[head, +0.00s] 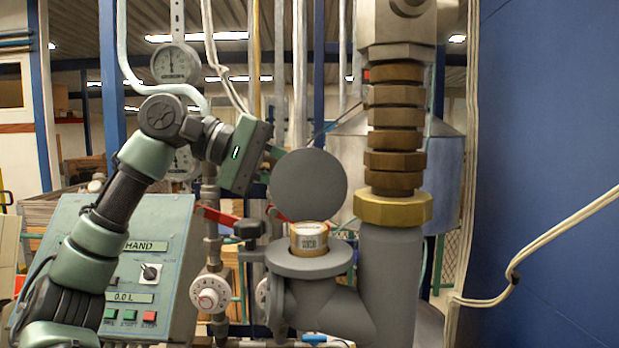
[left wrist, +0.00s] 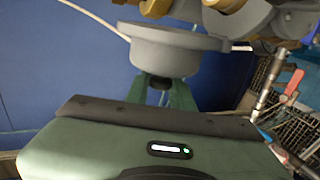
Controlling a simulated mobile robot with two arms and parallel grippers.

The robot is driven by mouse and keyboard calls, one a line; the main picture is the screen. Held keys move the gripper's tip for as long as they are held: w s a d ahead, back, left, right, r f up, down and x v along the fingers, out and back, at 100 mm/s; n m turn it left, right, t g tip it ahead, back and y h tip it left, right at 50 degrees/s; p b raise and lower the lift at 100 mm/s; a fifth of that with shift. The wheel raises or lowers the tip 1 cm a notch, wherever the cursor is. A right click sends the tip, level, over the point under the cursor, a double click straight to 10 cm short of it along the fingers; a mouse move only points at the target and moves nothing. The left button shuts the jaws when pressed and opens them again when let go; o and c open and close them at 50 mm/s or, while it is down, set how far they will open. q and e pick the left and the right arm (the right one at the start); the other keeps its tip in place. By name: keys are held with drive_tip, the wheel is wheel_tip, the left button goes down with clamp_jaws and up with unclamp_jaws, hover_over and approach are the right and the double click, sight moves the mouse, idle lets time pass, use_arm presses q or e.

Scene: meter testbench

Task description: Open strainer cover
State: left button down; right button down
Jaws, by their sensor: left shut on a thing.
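The strainer cover (head: 309,185) is a flat grey disc. It stands raised and nearly upright above the round open mouth of the grey strainer housing (head: 320,300). A brass-coloured cylinder (head: 309,240) with markings shows in that mouth. My left gripper (head: 272,160) comes in from the left, its fingertips partly hidden behind the disc. In the left wrist view the grey cover (left wrist: 165,45) is just ahead of the fingers, and my left gripper (left wrist: 162,88) is shut on a dark part at the cover. My right gripper is not in view.
A grey pipe with a stack of brass fittings (head: 395,130) stands right of the cover. A control box (head: 130,250) with buttons is at the left. Red-handled valves (head: 220,217), a white dial (head: 209,293) and gauges (head: 174,63) are nearby.

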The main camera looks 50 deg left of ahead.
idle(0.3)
use_arm(q)
drive_tip(key=c, duration=1.3)
unclamp_jaws()
drive_tip(key=shift+a, duration=0.1)
drive_tip(key=v, duration=0.7)
drive_tip(key=shift+s+a+r, duration=0.15)
drive_tip(key=shift+s+a, duration=0.1)
